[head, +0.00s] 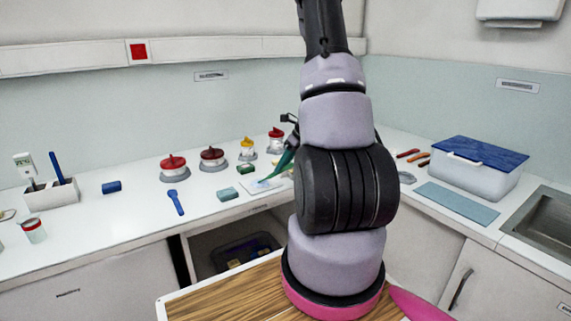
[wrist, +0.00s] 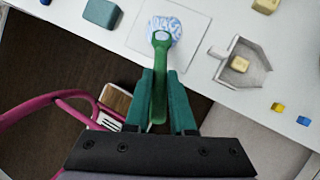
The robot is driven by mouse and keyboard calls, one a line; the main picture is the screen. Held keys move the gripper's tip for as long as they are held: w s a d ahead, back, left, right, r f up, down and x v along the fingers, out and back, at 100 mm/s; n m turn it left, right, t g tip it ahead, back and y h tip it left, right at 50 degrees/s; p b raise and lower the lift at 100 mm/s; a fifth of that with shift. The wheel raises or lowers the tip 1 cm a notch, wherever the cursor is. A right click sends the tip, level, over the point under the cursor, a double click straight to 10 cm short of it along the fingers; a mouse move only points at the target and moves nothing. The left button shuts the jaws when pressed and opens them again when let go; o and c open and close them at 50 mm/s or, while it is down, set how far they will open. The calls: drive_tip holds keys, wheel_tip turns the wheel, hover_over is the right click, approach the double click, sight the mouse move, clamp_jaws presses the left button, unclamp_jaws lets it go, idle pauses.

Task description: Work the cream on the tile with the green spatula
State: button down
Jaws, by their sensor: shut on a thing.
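My gripper (wrist: 160,78) has teal fingers shut on the handle of the green spatula (wrist: 159,92) in the wrist view. The spatula's head end lies over a round patch of blue-and-white streaked cream (wrist: 167,24). I cannot tell how firmly it touches. The cream sits on a square white tile (wrist: 193,48) at the counter's front edge. In the head view the tile (head: 256,188) shows left of my arm, with one teal finger (head: 287,157) above it. My arm hides most of the gripper and the spatula there.
A teal block (head: 228,194) lies left of the tile. Lidded jars (head: 212,158) stand behind, and a blue spatula (head: 175,202) lies further left. In the wrist view a grey open holder (wrist: 236,77) with a yellow piece is right of the tile. A blue-lidded box (head: 478,178) stands far right.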

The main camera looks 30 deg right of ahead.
drive_tip(key=shift+s+a, duration=0.4)
drive_tip(key=shift+a, duration=0.2)
drive_tip(key=shift+w+d, duration=1.15)
drive_tip(key=shift+d, duration=0.7)
drive_tip(key=shift+s+a, duration=0.6)
drive_tip(key=shift+a, duration=0.35)
drive_tip(key=shift+s+a, duration=0.55)
drive_tip(key=shift+a, duration=0.35)
drive_tip(key=shift+w+d, duration=0.6)
drive_tip(key=shift+d, duration=0.35)
drive_tip(key=shift+r, duration=3)
